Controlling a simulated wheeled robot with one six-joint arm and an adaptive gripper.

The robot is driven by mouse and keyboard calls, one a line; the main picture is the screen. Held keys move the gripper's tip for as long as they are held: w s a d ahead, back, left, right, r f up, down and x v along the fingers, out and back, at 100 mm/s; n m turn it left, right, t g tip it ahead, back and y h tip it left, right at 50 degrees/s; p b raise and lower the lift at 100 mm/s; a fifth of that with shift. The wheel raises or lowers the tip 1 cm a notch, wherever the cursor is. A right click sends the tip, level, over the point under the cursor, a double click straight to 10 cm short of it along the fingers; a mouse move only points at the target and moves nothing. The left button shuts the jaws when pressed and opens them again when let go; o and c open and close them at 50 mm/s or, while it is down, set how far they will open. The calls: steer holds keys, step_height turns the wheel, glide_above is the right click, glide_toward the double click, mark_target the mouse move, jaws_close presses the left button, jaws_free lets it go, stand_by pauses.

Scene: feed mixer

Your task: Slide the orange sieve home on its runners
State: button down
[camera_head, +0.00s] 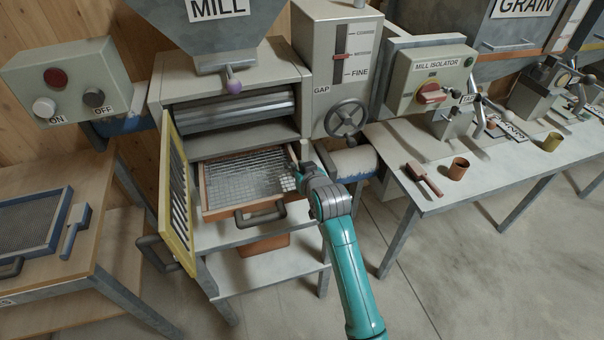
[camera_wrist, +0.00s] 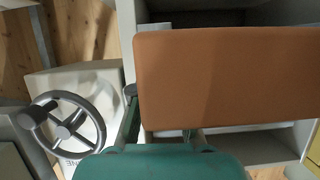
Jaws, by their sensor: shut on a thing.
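The orange sieve (camera_head: 222,211), a wooden frame with a wire mesh, sits in the opening of the mill below the roller. Its front part sticks out of the opening, and a dark grey handle (camera_head: 260,217) is on its front. My gripper (camera_head: 299,179) is at the sieve's right front corner, shut on it; the fingertips are hard to make out. In the wrist view a broad plain orange face (camera_wrist: 225,80) fills the middle and hides much of what the fingers touch. The runners cannot be seen clearly.
A yellow barred door (camera_head: 176,190) stands open left of the sieve. A handwheel (camera_head: 345,118) is to the right, also seen in the wrist view (camera_wrist: 68,120). An orange container (camera_head: 264,246) sits below. A blue-framed screen (camera_head: 30,222) lies on the left table.

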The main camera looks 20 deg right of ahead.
mark_target(290, 146)
steer(key=shift+w+f, duration=0.15)
steer(key=shift+w, duration=4.8)
steer(key=c, duration=1.1)
jaws_free()
steer(key=shift+d, duration=0.1)
steer(key=shift+s+d, duration=0.1)
steer(key=shift+s, duration=0.05)
steer(key=v, duration=1)
steer(key=shift+s+a, duration=0.25)
steer(key=shift+s, duration=0.05)
steer(key=shift+s+a+r, duration=0.15)
steer(key=shift+s+r, duration=0.15)
steer(key=shift+s, duration=0.2)
steer(key=shift+f, duration=0.1)
